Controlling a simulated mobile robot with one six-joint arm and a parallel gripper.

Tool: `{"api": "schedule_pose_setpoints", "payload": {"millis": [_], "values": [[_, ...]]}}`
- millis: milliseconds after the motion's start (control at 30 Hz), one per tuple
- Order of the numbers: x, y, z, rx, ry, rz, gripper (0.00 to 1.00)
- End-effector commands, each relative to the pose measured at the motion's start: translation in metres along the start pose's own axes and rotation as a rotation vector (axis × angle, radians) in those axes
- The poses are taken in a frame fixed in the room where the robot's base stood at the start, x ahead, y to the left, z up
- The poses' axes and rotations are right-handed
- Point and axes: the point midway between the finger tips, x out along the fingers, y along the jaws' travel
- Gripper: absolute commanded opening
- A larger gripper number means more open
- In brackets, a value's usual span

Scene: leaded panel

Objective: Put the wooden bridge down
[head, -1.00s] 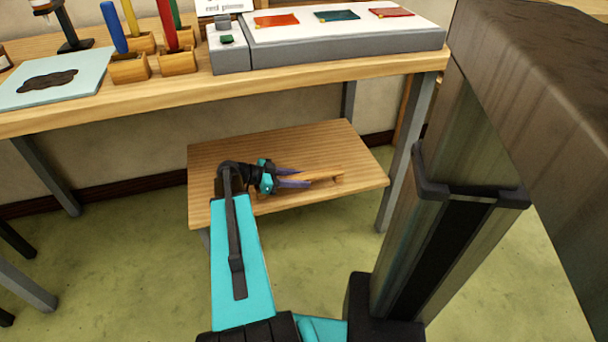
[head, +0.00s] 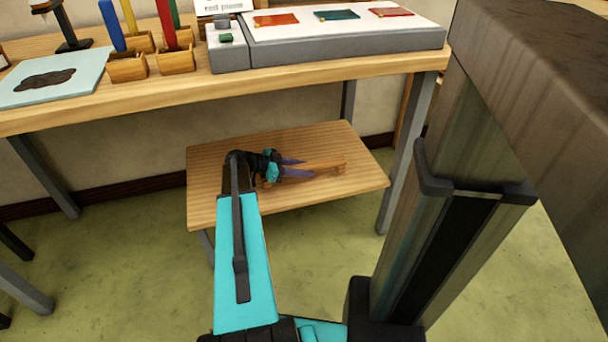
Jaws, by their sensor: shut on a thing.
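The wooden bridge (head: 328,166) is a light brown bar with a small foot at its right end. It is at the low wooden table (head: 225,206), over the middle of the top. My gripper (head: 296,168) comes from the left, its purple-grey fingers shut on the bridge. The fingers and wrist hide much of the bridge's left part. I cannot tell whether the bridge touches the tabletop or is slightly above it.
The workbench (head: 180,108) stands above and behind the low table. It carries a grey light box (head: 350,42) with coloured glass pieces, wooden blocks (head: 128,66) with coloured sticks, and a pale sheet (head: 85,88). Bench legs (head: 408,150) flank the low table. Its right side is bare.

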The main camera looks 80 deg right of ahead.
Motion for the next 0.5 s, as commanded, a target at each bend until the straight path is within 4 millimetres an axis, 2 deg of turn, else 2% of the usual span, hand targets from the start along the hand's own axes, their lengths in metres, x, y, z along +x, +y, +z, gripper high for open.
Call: {"api": "schedule_pose_setpoints", "payload": {"millis": [167,333,500], "values": [[0.007,-0.012,-0.001,0.002,0.001,0.001,0.05],[0.016,-0.011,0.021,-0.001,0.0,0.0,0.05],[0.02,-0.011,0.031,0.0,0.001,-0.001,0.05]]}}
